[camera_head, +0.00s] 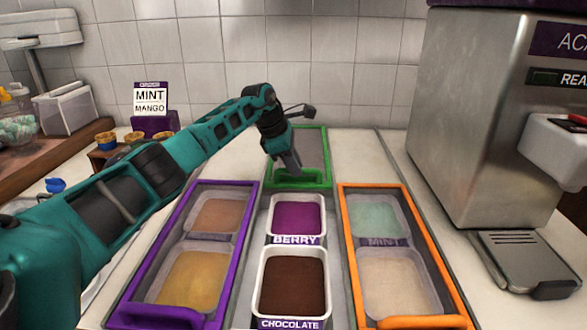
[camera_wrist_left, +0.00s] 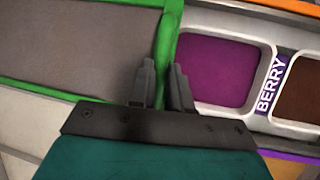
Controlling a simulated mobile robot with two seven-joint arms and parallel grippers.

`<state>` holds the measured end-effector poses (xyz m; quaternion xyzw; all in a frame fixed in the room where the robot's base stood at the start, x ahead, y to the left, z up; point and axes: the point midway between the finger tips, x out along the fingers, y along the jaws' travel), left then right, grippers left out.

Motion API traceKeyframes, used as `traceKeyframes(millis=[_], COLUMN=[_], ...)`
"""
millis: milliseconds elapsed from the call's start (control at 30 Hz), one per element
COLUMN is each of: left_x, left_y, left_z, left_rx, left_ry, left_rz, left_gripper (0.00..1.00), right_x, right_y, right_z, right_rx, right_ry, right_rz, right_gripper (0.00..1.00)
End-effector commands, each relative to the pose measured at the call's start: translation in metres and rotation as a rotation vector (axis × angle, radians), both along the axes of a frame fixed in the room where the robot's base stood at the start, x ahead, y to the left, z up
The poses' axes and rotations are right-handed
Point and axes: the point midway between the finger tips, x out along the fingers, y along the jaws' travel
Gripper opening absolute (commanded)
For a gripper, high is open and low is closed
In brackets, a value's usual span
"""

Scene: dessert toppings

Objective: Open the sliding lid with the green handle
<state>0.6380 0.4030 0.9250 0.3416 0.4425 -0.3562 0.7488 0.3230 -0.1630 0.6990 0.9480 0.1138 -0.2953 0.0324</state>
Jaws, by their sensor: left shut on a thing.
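The sliding lid with a green frame (camera_head: 326,152) and a grey panel lies at the far end of the middle bay. It also shows in the left wrist view (camera_wrist_left: 75,45). Its green handle (camera_head: 312,177) is on the near edge. My left gripper (camera_head: 289,168) is shut on this handle, with one finger on each side of it in the wrist view (camera_wrist_left: 163,78). The berry tub (camera_head: 297,215) and the chocolate tub (camera_head: 293,283) in front of the lid are uncovered. My right gripper is not in view.
A purple-framed lid (camera_head: 245,210) covers two tubs at left, and an orange-framed lid (camera_head: 410,215) covers two tubs at right. A steel machine (camera_head: 470,120) stands at right. A mint and mango sign (camera_head: 151,98) and small cups (camera_head: 106,139) are at back left.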

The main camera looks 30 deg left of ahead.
Motion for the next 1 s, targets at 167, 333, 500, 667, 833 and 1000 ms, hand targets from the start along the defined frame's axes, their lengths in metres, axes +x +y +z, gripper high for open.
traceKeyframes(millis=[167,333,500,667,833,1000], left_x=[0.0027,0.0027,0.0026,0.0026,0.0026,0.0025], left_y=[0.0024,0.0025,0.0026,0.0024,0.002,0.0021], left_z=[0.0001,0.0001,0.0,0.0,0.0,0.0004], left_rx=[0.002,0.003,0.003,0.002,0.001,0.001], left_ry=[0.0,0.001,0.001,0.0,0.001,0.001], left_rz=[0.002,0.001,0.001,0.001,0.0,0.0], left_gripper=[0.0,0.0,0.0,0.33,0.43,0.43], right_x=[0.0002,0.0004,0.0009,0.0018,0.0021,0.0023], right_y=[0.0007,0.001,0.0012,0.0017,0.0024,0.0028], right_z=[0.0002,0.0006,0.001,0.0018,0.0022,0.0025], right_rx=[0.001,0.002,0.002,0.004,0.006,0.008], right_ry=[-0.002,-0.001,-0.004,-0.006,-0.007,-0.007], right_rz=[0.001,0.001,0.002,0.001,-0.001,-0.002], right_gripper=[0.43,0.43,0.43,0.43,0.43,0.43])
